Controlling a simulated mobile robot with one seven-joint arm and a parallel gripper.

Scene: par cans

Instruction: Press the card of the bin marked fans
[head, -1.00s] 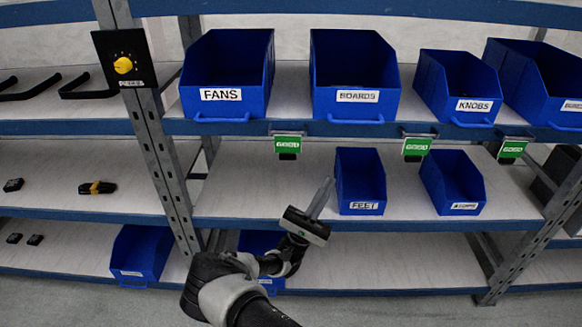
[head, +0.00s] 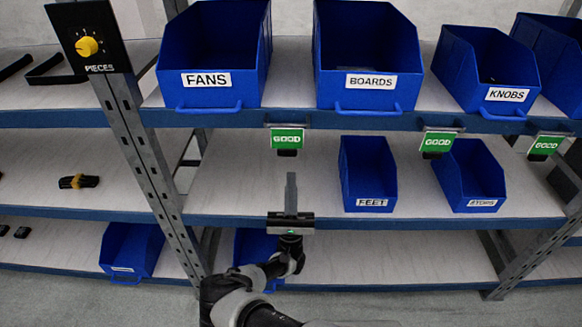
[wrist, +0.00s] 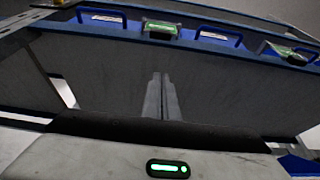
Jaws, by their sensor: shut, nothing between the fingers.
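The blue bin marked FANS (head: 219,80) stands on the upper shelf at the left. A green card reading GOOD (head: 287,138) hangs from that shelf's front edge, to the lower right of the FANS bin and left of the BOARDS bin. A green-topped card holder also shows in the wrist view (wrist: 160,30), above my fingertips. My gripper (head: 291,177) is shut and empty, its fingers pointing up, below the card and apart from it in the head view. The shut fingers also show in the wrist view (wrist: 159,78).
The BOARDS bin (head: 368,92) and KNOBS bin (head: 503,105) stand right of FANS. Two more green GOOD cards (head: 438,142) (head: 546,144) hang further right. The FEET bin (head: 371,203) is on the middle shelf. A metal post (head: 150,170) with a yellow-knobbed panel (head: 88,46) is at left.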

